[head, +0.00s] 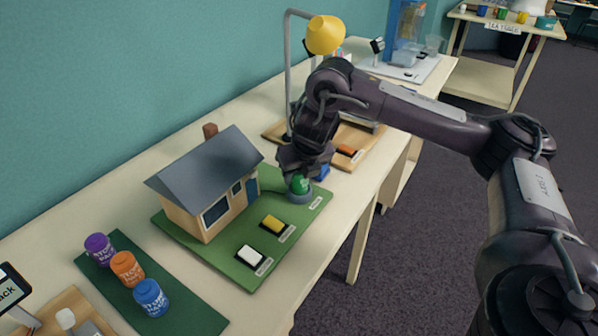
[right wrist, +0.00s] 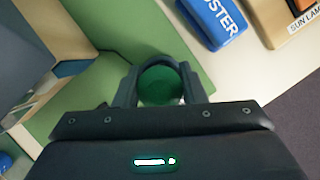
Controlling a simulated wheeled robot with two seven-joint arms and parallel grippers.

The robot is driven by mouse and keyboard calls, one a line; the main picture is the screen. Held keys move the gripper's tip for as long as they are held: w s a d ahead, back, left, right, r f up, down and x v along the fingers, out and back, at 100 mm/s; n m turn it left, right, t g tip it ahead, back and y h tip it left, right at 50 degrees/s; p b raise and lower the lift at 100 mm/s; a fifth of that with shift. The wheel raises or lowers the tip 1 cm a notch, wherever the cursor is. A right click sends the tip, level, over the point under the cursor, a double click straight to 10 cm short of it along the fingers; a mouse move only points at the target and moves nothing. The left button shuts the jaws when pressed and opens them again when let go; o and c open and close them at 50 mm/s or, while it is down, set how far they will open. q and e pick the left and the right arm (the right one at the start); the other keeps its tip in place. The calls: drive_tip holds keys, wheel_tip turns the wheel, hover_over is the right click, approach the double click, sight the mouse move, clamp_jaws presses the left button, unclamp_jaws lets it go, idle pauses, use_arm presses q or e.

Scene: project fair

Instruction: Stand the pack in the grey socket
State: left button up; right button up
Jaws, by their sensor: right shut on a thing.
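A green pack (head: 300,184) is upright between the fingers of my right gripper (head: 302,172), which is shut on it. The grey socket (head: 299,196) is at the pack's lower end, on the green board (head: 182,226) beside the model house. The pack's base is at the socket; I cannot tell whether it is fully seated. In the right wrist view the pack's round green top (right wrist: 160,85) shows between the two fingers, and the socket is hidden below it. My left gripper is not in view.
The model house (head: 208,184) stands left of the gripper. A blue block (right wrist: 213,20) is close beyond the pack. Purple, orange and blue packs (head: 151,297) stand on a dark green mat. A yellow lamp (head: 325,35) rises behind.

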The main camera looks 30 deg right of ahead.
drive_tip(key=shift+f+b, duration=0.4)
drive_tip(key=shift+f, duration=0.1)
drive_tip(key=o, duration=0.8)
drive_tip(key=p+v, duration=1.1)
drive_tip(key=shift+s, duration=0.1)
idle(0.7)
